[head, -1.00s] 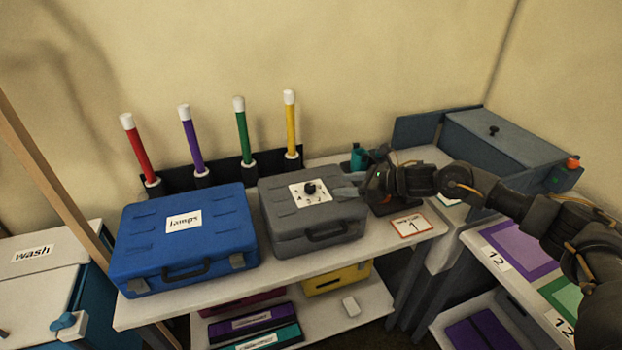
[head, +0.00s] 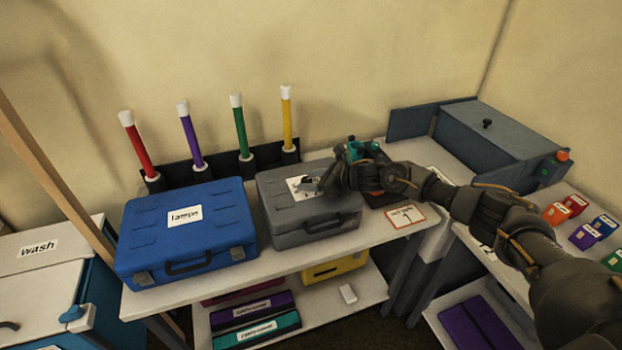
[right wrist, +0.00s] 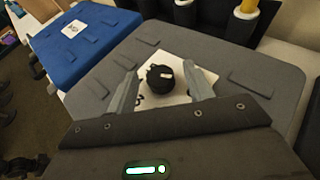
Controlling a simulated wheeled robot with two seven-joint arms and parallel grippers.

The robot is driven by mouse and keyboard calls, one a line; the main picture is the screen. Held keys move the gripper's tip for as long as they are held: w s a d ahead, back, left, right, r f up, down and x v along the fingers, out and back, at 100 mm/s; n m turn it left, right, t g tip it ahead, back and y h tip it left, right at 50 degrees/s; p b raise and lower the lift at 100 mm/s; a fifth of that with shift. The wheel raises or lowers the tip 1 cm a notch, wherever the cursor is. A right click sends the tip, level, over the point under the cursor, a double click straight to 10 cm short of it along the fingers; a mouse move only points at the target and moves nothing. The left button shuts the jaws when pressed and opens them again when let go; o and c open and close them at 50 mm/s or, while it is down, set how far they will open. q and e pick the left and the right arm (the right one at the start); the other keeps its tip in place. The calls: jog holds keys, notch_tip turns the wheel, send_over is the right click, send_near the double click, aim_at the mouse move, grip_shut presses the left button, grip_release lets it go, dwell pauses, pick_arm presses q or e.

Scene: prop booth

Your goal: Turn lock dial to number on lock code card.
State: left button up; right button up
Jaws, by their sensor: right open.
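The grey case (head: 315,229) stands on the table with a white dial plate (head: 297,187) on its lid. In the right wrist view the black round lock dial (right wrist: 160,79) sits on the white plate (right wrist: 180,95), with a pale mark near its top right. My right gripper (head: 316,186) is over the plate and hides the dial in the head view. In the right wrist view its open fingers (right wrist: 162,86) stand on either side of the dial; I cannot tell if they touch it. The plate's numbers are mostly hidden. The lock code card (head: 406,217), red-edged, reads 1. My left gripper is out of view.
A blue case (head: 187,232) labelled "lamps" stands left of the grey case. Red, purple, green and yellow tubes (head: 286,118) stand upright in a rack behind. A blue-grey box (head: 500,143) and coloured blocks (head: 585,233) are at right. A lower shelf (head: 365,299) holds boxes.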

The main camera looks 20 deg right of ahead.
jog(key=shift+c, duration=0.9)
jog(key=c, duration=0.8)
